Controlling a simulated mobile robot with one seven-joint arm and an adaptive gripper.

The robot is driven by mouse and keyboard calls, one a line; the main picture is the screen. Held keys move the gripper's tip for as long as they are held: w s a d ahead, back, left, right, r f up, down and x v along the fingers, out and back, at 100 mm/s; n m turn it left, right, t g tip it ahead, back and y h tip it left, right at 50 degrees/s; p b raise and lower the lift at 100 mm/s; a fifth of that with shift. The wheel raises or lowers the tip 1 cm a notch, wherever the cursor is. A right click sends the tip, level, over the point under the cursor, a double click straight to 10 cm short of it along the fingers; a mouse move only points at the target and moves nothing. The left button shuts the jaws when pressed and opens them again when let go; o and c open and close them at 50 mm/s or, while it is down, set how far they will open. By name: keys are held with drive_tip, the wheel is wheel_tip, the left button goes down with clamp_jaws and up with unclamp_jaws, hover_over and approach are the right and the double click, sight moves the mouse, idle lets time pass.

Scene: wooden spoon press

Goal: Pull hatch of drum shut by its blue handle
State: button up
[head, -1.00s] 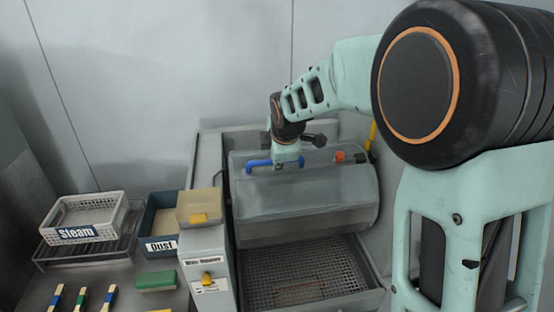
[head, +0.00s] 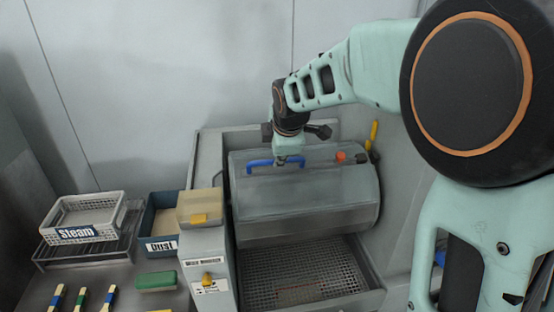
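The grey drum (head: 320,200) lies in its housing at the middle of the head view. Its blue handle (head: 262,164) is a bar on the upper front of the drum. The hatch's edges are hard to make out on the grey surface. My gripper (head: 286,160) points down at the handle's right part. Its fingertips are small and partly merge with the handle, so I cannot tell whether they are open or shut, or touching it.
A perforated tray (head: 300,288) lies below the drum. An orange knob (head: 340,156) and a yellow lever (head: 374,136) are to the right. A Steam basket (head: 112,207), a Dust bin (head: 150,222) and several brushes (head: 82,297) are at left.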

drive_tip(key=v, duration=0.8)
drive_tip(key=shift+s+r, duration=0.2)
drive_tip(key=shift+d, duration=0.1)
